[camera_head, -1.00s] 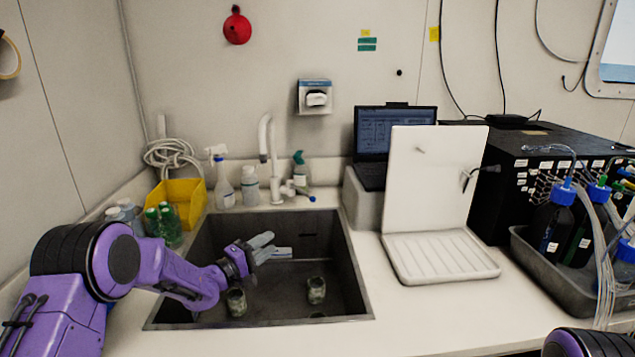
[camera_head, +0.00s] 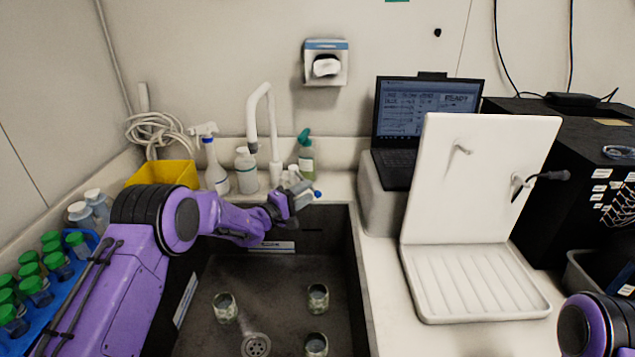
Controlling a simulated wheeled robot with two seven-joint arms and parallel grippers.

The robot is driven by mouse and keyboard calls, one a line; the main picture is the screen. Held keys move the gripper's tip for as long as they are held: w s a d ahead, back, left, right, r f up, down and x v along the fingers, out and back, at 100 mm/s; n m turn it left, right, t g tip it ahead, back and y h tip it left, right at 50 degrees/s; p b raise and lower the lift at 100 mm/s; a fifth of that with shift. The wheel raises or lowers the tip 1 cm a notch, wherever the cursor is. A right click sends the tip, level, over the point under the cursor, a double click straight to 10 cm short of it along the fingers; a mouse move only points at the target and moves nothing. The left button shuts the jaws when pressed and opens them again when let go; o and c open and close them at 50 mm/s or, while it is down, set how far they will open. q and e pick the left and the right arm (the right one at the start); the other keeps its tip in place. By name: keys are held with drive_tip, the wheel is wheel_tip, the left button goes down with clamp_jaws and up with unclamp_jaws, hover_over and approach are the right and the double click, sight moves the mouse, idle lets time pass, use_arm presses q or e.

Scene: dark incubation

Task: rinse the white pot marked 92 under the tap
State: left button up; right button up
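My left gripper (camera_head: 300,194) is at the back edge of the sink, by the blue-tipped tap lever (camera_head: 317,194). Its fingers overlap the lever area, and I cannot tell whether they touch it or how wide they are. The white tap (camera_head: 276,140) rises behind the sink with its spout bent over to the left. Three small mottled pots stand upright on the sink floor: one at left (camera_head: 225,308), one at right (camera_head: 318,299) and one at the front (camera_head: 316,345). No marking 92 is readable on any. My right gripper is out of view.
The dark sink (camera_head: 357,290) has a drain (camera_head: 256,345) at its front. A spray bottle (camera_head: 215,165), a white bottle (camera_head: 246,172) and a teal-topped bottle (camera_head: 306,158) stand behind it. A white drying rack (camera_head: 475,270) is at right, green-capped tubes (camera_head: 35,283) at left.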

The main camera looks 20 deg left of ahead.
sight(311, 189)
use_arm(q)
drive_tip(key=x, duration=0.5)
drive_tip(key=shift+w+f, duration=0.2)
drive_tip(key=shift+f, duration=0.15)
clamp_jaws()
drive_tip(key=shift+s+a+f+m+g+h+b, duration=0.2)
drive_tip(key=shift+s+a+m+g+h+b, duration=0.45)
drive_tip(key=shift+m+h+b, duration=0.35)
drive_tip(key=shift+s+a+r+g+h, duration=0.15)
drive_tip(key=shift+s+a+g+h, duration=0.1)
drive_tip(key=shift+g+h, duration=0.15)
unclamp_jaws()
drive_tip(key=shift+r, duration=0.1)
